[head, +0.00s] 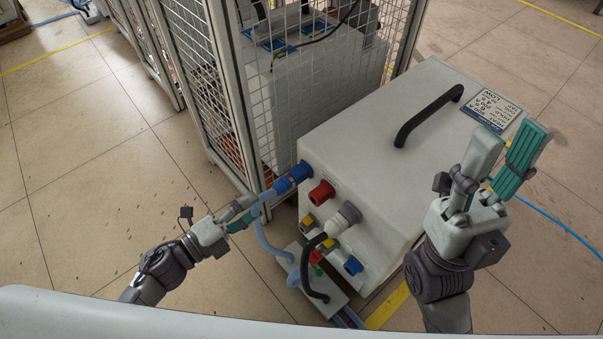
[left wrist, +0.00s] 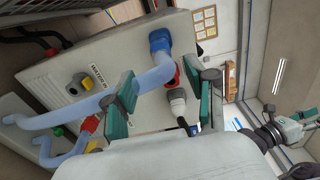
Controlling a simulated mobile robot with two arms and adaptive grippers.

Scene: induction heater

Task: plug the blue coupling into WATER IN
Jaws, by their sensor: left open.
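The blue coupling (head: 282,186) is at the upper left of the heater's front panel, in line with a blue fitting (head: 301,171) there. In the left wrist view the blue coupling (left wrist: 160,40) meets the panel; I cannot tell how firmly it is seated. Its light-blue hose (left wrist: 150,80) bends down and left between my left gripper's fingers. My left gripper (head: 247,214) is open, just left of the coupling; its teal-padded fingers (left wrist: 165,101) stand apart around the hose. My right gripper (head: 506,155) is open and empty, pointing up right of the heater.
The heater box (head: 400,120) has a black handle (head: 430,115) on top. A red fitting (head: 321,193) and a grey-white connector (head: 345,217) with a black cable sit beside the coupling. A wire-mesh cage (head: 205,90) stands close behind. The floor at left is clear.

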